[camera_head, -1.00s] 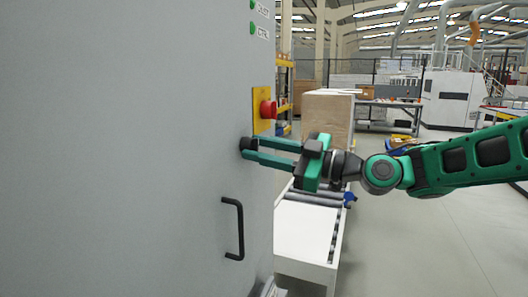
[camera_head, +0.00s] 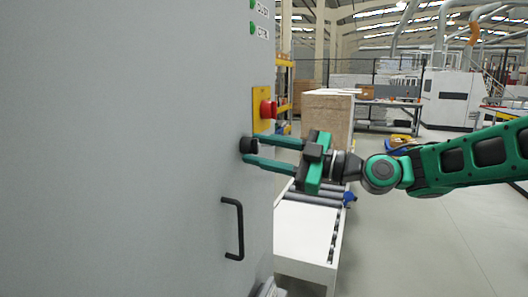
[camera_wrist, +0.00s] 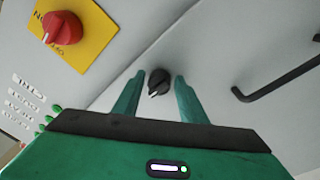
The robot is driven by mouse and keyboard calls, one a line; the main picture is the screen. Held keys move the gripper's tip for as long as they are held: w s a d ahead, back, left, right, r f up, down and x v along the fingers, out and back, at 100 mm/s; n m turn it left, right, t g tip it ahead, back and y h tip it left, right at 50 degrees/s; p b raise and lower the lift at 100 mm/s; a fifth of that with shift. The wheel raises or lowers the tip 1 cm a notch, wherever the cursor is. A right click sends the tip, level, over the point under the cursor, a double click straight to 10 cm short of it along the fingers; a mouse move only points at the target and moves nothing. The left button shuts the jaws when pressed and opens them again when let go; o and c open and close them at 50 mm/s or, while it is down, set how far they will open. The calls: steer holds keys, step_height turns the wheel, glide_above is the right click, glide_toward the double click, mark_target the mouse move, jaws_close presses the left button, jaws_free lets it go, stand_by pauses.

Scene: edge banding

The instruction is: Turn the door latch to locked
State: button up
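The door latch is a small black knob (camera_head: 249,145) on the grey cabinet door (camera_head: 130,150), above the handle. In the wrist view the black latch (camera_wrist: 159,80) shows a white mark pointing toward the lower left of its face. My gripper (camera_head: 258,150) reaches in from the right with its fingers pointing at the door. In the wrist view my gripper (camera_wrist: 158,92) is open, one finger on each side of the latch, with a visible gap on both sides. Neither finger appears to touch the latch.
A black door handle (camera_head: 234,228) sits below the latch. A red rotary switch (camera_head: 268,109) on a yellow plate (camera_head: 258,97) is just above. A roller conveyor (camera_head: 312,225) with a stack of boards (camera_head: 328,115) stands behind. Open floor lies at the right.

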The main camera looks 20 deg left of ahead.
steer(key=shift+o, duration=0.5)
steer(key=shift+s+r, duration=0.1)
steer(key=d+f, duration=0.1)
steer(key=d, duration=0.9)
steer(key=shift+s+d, duration=0.35)
steer(key=shift+f, duration=0.15)
